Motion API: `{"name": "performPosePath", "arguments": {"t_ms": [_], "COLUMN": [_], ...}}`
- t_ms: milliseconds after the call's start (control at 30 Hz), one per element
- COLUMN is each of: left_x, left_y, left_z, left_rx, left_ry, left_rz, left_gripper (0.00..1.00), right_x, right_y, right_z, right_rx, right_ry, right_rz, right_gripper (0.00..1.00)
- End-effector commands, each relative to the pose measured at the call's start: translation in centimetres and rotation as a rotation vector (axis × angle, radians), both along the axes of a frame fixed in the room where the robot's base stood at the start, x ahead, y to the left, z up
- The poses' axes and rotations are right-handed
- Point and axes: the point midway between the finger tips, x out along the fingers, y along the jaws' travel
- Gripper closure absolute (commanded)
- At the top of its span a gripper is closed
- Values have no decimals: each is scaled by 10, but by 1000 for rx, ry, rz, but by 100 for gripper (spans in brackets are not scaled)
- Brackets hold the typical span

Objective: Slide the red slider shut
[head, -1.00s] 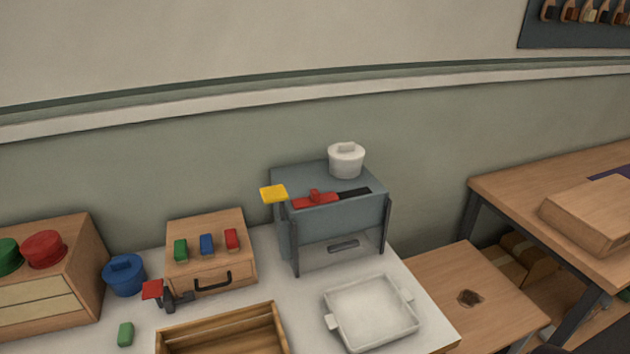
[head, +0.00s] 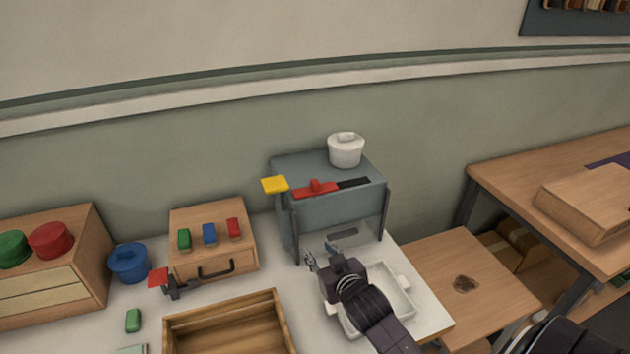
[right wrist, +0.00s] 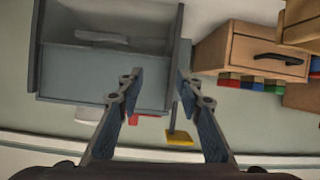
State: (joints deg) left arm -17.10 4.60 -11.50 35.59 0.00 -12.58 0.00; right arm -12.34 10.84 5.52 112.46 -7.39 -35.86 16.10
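The red slider (head: 316,188) lies along the front top edge of the grey-blue box (head: 290,228). It covers the left part of its track, and the dark slot (head: 355,183) shows bare to its right. In the right wrist view a part of the red slider (right wrist: 150,115) shows between my fingers, partly hidden by the left one. My right gripper (head: 321,256) is in front of the box, below the slider and above the white tray. It is open and empty, and its fingers also show apart in the right wrist view (right wrist: 158,82). My left gripper is not in view.
A yellow plate on a post (head: 274,184) stands at the box's left front corner. A white pot (head: 345,150) sits on top. The white tray (head: 404,306), a wooden crate (head: 279,318) and a small wooden drawer box (head: 246,257) are nearby on the table.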

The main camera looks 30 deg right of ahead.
Motion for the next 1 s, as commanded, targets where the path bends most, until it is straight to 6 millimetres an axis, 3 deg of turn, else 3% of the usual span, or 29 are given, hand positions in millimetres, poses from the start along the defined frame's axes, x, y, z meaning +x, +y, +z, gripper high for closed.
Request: {"name": "performPosePath", "arguments": {"t_ms": [33,100,200,300,467,800,1000], "left_x": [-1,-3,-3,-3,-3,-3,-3], "left_y": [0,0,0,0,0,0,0], "left_z": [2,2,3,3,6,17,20], "left_rx": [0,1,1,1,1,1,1], "left_ry": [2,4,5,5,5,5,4], "left_rz": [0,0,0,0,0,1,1], "left_gripper": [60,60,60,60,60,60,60], "right_x": [21,41,58,66,78,124,140], "right_y": [-17,-34,-50,-58,-63,-74,-78], "right_z": [25,53,83,101,110,109,108], "right_rx": [-6,-9,-12,-15,-15,-16,-14], "right_ry": [-94,-206,-322,-385,-415,-412,-410], "right_rz": [-15,-24,-28,-26,-24,-24,-24], "right_gripper": [67,67,67,67,67,67,67]}}
